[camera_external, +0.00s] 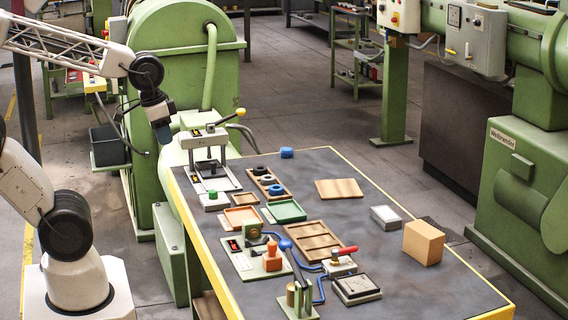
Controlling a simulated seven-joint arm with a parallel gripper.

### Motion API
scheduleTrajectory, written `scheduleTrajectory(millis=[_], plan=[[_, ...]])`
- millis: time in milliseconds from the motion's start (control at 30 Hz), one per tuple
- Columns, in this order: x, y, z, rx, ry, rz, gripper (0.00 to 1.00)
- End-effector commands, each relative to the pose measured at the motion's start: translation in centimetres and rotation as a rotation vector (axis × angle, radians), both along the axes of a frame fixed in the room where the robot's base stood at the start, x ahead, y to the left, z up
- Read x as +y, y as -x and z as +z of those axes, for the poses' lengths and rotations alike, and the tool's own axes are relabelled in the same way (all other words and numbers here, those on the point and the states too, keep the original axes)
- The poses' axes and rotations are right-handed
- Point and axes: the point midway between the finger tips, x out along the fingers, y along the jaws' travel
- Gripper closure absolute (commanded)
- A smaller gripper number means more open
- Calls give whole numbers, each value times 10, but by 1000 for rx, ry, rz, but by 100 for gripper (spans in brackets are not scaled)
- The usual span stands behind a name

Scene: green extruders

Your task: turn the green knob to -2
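A small green knob (212,195) appears on top of a pale box (214,203) at the left side of the workbench; it is too small to read any scale or setting. A green part also shows on a fixture (240,262) nearer the front, and I cannot tell whether it is a knob. My gripper (162,133) hangs pointing down left of the bench's far end, apart from the knob, up and to the left of it in the picture. Its fingers are too small and dark to tell whether they are open or shut.
The workbench (375,270) has a yellow edge. A press with a yellow-tipped lever (240,112) stands at its far left. Trays, a red-handled valve (342,253), a blue-ball lever (285,245) and an orange block (424,243) stand on it. Green machines flank the bench.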

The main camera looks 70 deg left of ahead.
Motion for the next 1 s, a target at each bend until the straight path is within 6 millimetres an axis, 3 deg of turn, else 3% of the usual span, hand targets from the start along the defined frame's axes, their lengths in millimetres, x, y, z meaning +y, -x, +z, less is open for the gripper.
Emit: scheduleTrajectory(millis=[33, 300, 567, 1000], plan=[[0, -1, 0, 1, 0, 0, 83], [9, -17, -6, 18, -7, -7, 44], [36, -55, -24, 57, -19, -31, 44], [105, -120, -74, 131, -26, -83, 44]])
